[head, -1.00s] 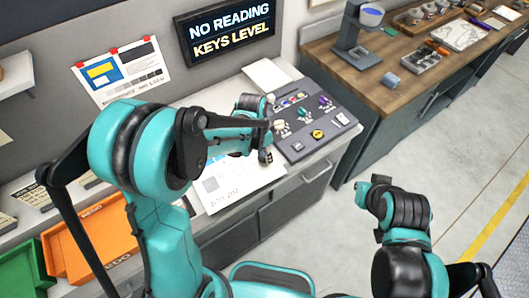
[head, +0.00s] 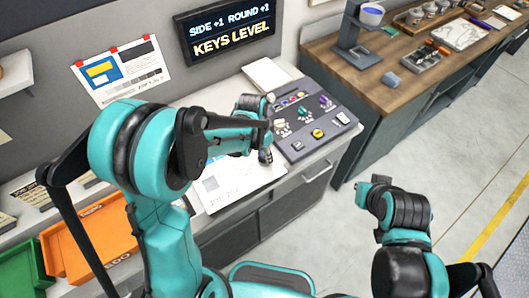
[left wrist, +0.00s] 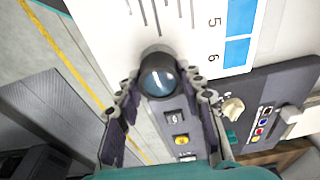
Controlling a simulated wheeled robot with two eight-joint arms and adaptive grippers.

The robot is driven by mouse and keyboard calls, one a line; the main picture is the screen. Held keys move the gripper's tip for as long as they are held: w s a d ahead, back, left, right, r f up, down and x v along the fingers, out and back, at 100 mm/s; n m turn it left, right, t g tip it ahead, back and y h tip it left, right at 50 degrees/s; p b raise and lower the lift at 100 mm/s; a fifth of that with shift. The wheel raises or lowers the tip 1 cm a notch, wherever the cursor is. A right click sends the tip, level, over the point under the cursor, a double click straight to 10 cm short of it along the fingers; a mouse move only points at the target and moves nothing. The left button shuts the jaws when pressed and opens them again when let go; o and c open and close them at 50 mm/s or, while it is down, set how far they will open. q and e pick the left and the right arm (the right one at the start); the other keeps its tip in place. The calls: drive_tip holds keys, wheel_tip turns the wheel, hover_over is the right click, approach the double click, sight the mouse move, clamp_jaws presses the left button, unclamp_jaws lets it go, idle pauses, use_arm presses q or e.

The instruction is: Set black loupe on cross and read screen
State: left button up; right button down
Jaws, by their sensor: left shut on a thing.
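My left gripper (left wrist: 160,110) is shut on the black loupe (left wrist: 158,76), a dark round piece with a glassy blue-grey lens, seen from above between the fingers. It overlaps the edge of the white printed sheet (left wrist: 185,30); any cross there is hidden, and I cannot tell if the loupe touches the sheet. In the head view my left gripper (head: 264,155) is at the sheet's right end (head: 225,188), beside the key panel.
The sloped panel (head: 314,124) carries coloured knobs and a yellow button right of the sheet. An orange tray (head: 95,240) and a green tray (head: 25,262) are at lower left. A wooden bench (head: 400,85) with instruments stands across a floor gap at right.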

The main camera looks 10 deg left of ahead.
use_arm(q)
drive_tip(key=shift+r, duration=0.15)
drive_tip(key=shift+r+p, duration=1)
drive_tip(key=shift+r, duration=0.4)
drive_tip(key=shift+f, duration=0.1)
idle(0.6)
